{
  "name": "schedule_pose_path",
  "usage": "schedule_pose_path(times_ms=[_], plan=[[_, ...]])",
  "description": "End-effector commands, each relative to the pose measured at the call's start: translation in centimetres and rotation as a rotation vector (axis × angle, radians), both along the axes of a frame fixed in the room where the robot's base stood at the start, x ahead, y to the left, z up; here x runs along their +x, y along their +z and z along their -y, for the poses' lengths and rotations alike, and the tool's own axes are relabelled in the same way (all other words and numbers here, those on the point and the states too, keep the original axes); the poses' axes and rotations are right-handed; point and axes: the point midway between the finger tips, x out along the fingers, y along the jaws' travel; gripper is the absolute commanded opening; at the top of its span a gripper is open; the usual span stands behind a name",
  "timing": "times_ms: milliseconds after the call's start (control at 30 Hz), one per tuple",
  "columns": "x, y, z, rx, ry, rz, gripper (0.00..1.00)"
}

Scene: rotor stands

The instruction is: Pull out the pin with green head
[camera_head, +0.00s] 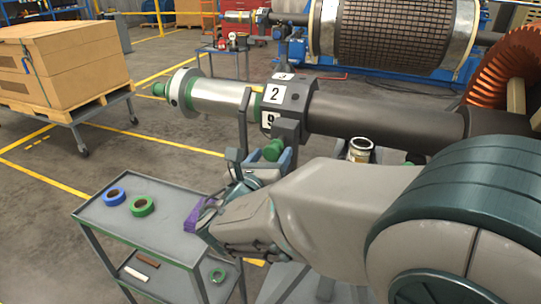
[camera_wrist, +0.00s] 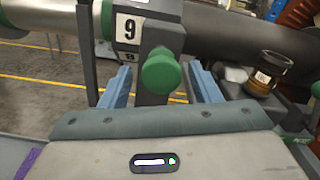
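The green round pin head (camera_head: 275,149) sticks out of the grey block below the shaft clamp marked 2 and 9. In the wrist view the green head (camera_wrist: 160,72) is near the middle, just under the 9 label. My gripper (camera_head: 262,156) is open below the clamp. In the wrist view its two blue fingers (camera_wrist: 160,82) stand apart, one on each side of the green head and the grey block, with gaps to both. The fingers hold nothing. The pin's shank is hidden inside the block.
The long rotor shaft (camera_head: 385,115) runs above my gripper. A small grey cart (camera_head: 165,216) at lower left carries blue and green tape rolls. An amber jar (camera_head: 360,150) stands right of the clamp. Cardboard boxes (camera_head: 62,62) sit on a trolley at left.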

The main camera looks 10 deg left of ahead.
Motion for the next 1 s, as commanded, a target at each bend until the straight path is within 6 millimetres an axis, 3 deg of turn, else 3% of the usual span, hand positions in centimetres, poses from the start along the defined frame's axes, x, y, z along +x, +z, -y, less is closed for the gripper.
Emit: schedule_pose_path(times_ms=[267, 367, 800, 1000], plan=[[-0.5, 0.1, 0.0, 0.001, -0.002, 0.002, 0.57], [-1.9, 0.1, -0.3, 0.001, 0.0, 0.0, 0.57], [-11.3, 0.1, -1.8, 0.0, 0.003, 0.0, 0.57], [-13.3, 0.0, -2.2, 0.0, 0.001, 0.001, 0.57]])
